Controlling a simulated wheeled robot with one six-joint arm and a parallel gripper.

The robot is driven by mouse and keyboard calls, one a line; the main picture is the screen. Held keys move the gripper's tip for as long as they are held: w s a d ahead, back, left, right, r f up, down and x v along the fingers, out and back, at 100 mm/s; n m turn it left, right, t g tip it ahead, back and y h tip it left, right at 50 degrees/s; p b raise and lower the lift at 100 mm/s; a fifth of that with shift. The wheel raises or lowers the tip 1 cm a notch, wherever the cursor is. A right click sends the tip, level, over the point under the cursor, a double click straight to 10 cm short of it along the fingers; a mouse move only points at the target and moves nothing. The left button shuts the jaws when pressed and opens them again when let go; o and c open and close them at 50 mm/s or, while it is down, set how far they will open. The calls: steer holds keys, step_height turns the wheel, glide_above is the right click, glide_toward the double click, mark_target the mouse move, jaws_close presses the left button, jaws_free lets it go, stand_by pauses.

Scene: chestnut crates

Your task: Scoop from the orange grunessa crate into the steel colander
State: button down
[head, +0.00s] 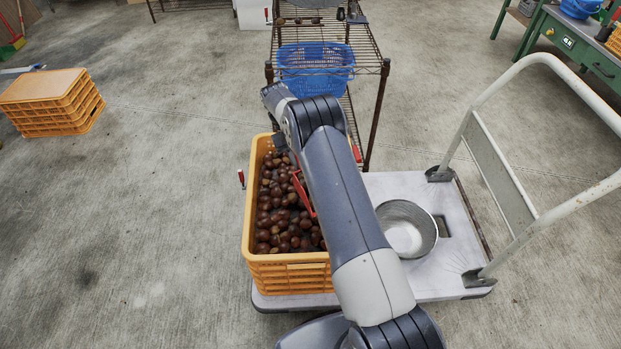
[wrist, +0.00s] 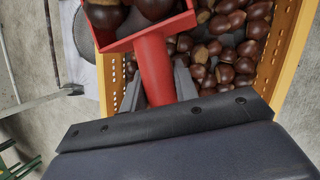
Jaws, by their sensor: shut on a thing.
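The orange crate (head: 250,235) stands on the flat trolley and holds many brown chestnuts. It also shows in the wrist view (wrist: 288,60). My gripper (wrist: 158,82) is shut on the handle of a red scoop (wrist: 158,60). Several chestnuts lie in the scoop's pan at the top of the wrist view. In the head view, part of the red scoop (head: 301,192) shows over the crate; my arm covers the rest and most of the gripper. The steel colander (head: 425,221) stands on the trolley right of the crate, with its inside bright and seemingly empty.
The trolley deck (head: 450,275) has a tall white handle (head: 590,200) on the right. A wire rack (head: 375,68) with a blue basket (head: 316,70) stands behind the crate. Stacked orange crates (head: 50,105) sit at far left. A green bench (head: 565,45) is at upper right.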

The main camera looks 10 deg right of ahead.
steer(key=shift+s+d+r+t+y, duration=0.1)
steer(key=shift+s+r+t, duration=0.2)
steer(key=shift+r, duration=0.25)
steer(key=shift+s+r+t+y, duration=0.1)
steer(key=shift+s+r+t, duration=0.05)
steer(key=shift+r+t, duration=0.35)
steer(key=shift+s+d+r+t+y, duration=0.1)
steer(key=shift+s+r+t, duration=0.2)
steer(key=shift+r, duration=0.3)
steer(key=shift+s+r+t+b, duration=0.25)
steer(key=shift+r+t, duration=0.1)
steer(key=shift+r, duration=0.15)
steer(key=shift+s+r+t+b, duration=0.15)
steer(key=shift+r+t+b, duration=0.1)
steer(key=shift+r+t, duration=0.25)
steer(key=shift+s+r+t+b, duration=0.2)
steer(key=shift+r+t+b, duration=0.05)
steer(key=shift+r, duration=0.3)
